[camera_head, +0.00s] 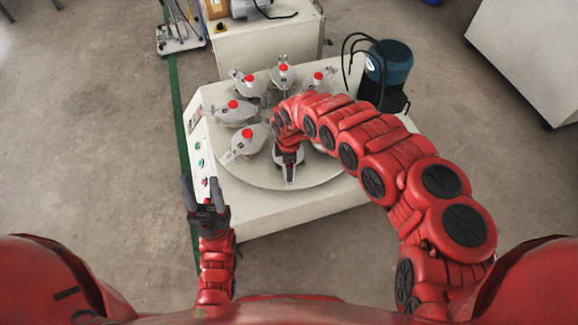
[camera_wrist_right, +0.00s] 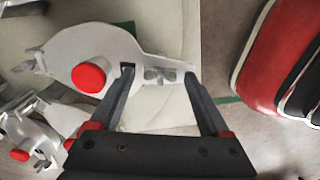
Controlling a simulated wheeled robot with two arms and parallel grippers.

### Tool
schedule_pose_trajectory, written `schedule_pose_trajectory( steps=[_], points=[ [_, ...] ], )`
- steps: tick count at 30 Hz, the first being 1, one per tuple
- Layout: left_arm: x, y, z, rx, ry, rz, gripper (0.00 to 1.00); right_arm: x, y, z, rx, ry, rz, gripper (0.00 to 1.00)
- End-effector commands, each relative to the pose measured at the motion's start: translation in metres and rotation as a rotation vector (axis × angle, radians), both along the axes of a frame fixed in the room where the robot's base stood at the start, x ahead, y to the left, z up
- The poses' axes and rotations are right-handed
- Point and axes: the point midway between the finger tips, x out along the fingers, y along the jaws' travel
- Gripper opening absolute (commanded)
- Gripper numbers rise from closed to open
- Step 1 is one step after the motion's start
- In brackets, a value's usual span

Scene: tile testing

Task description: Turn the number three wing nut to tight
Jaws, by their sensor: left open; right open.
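Several grey metal jars with red knobs (camera_head: 247,134) stand in a ring on a round plate (camera_head: 262,178) on the machine. I see no numbers on them. In the right wrist view a grey jar lid (camera_wrist_right: 70,47) with a red knob (camera_wrist_right: 88,77) has an arm reaching right, with a small metal wing nut (camera_wrist_right: 160,75) on it. My right gripper (camera_wrist_right: 159,72) is open, with one finger on each side of the wing nut; contact is unclear. In the head view my right arm hides most of this jar. My left gripper (camera_head: 201,184) is open and empty, left of the machine's front.
A teal and black motor (camera_head: 389,65) with cables stands at the machine's back right. A control panel with buttons (camera_head: 199,147) is on its left side. Another jar (camera_wrist_right: 35,130) shows low left in the wrist view.

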Motion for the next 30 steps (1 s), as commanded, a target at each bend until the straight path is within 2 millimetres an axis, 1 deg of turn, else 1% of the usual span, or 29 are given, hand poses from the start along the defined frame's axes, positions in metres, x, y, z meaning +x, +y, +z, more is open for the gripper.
schedule_pose_trajectory(
  steps=[5,6,8,9,14,18,19,26,30],
  points=[
    [0.0000,0.0000,0.0002,0.000,0.000,0.000,0.50,0.0000,0.0000,0.0002,0.000,0.000,0.000,0.80],
    [-0.0001,0.0000,0.0002,0.000,0.000,0.000,0.50,-0.0001,0.0000,0.0001,0.000,0.000,0.000,0.76],
    [0.0000,0.0000,0.0002,0.000,0.000,0.000,0.50,-0.0001,0.0000,0.0001,0.000,0.000,0.000,0.66],
    [-0.0001,0.0000,0.0002,0.000,0.000,0.000,0.50,-0.0002,0.0000,0.0001,0.000,0.000,0.000,0.58],
    [-0.0001,0.0000,0.0002,0.000,0.000,0.000,0.50,-0.0002,0.0000,0.0001,0.000,0.000,0.000,0.30],
    [-0.0001,0.0000,0.0002,0.000,0.000,0.000,0.50,-0.0003,0.0000,0.0001,0.000,0.001,0.000,0.04],
    [-0.0001,0.0000,0.0001,0.000,0.000,0.000,0.50,-0.0003,0.0000,0.0001,0.000,0.001,0.000,0.00],
    [-0.0001,0.0000,0.0013,0.000,0.000,0.000,0.50,-0.0004,0.0003,0.0004,0.001,0.001,-0.013,0.00],
    [0.0000,0.0000,0.0044,0.000,0.000,0.000,0.50,-0.0005,0.0006,0.0011,0.001,0.001,-0.054,0.00]
  ],
)
